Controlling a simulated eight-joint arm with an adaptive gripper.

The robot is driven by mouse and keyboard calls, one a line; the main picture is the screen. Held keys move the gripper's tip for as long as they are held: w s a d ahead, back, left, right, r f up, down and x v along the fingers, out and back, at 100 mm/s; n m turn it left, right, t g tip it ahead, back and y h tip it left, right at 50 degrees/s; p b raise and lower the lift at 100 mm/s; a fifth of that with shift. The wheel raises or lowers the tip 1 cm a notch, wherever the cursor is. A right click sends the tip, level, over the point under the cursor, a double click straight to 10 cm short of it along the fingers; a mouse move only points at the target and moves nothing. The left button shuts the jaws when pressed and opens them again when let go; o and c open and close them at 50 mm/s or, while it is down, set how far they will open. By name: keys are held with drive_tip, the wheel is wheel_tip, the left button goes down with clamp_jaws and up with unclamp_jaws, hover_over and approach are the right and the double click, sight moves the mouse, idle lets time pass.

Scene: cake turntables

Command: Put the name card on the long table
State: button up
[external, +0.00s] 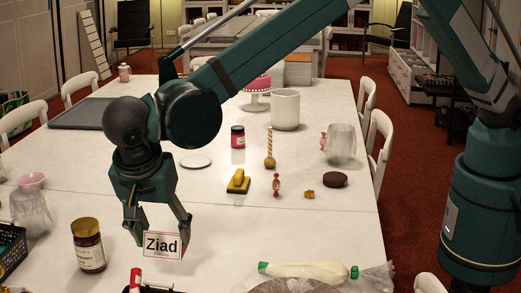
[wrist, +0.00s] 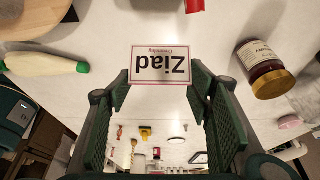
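The name card (external: 162,245) is white with a pink border and reads "Ziad". It also shows in the wrist view (wrist: 160,66), upside down, spanning the space between my fingertips. My gripper (external: 160,238) appears shut on the card by its two side edges, one finger on each side; the fingers also show in the wrist view (wrist: 160,82). In the external view the card faces the camera, roughly upright, over the near part of the white long table (external: 310,225). I cannot tell whether its lower edge touches the tabletop.
A piping bag (external: 308,271) lies to the right at the near edge. A yellow-and-black object (external: 238,182), a candy (external: 277,185) and a brown disc (external: 335,180) lie farther back.

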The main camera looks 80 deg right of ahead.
sight(165, 255)
drive_tip(key=shift+f, duration=0.15)
drive_tip(key=shift+f+b, duration=0.5)
drive_tip(key=shift+f, duration=2.45)
drive_tip(key=shift+f+b, duration=0.35)
drive_tip(key=shift+f, duration=1.55)
drive_tip(key=shift+f, duration=0.2)
drive_tip(key=o, duration=0.7)
drive_tip(key=shift+c, duration=0.2)
drive_tip(key=shift+r, duration=0.2)
drive_tip(key=p+v, duration=0.1)
drive_tip(key=v, duration=1.1)
drive_tip(key=shift+p, duration=0.35)
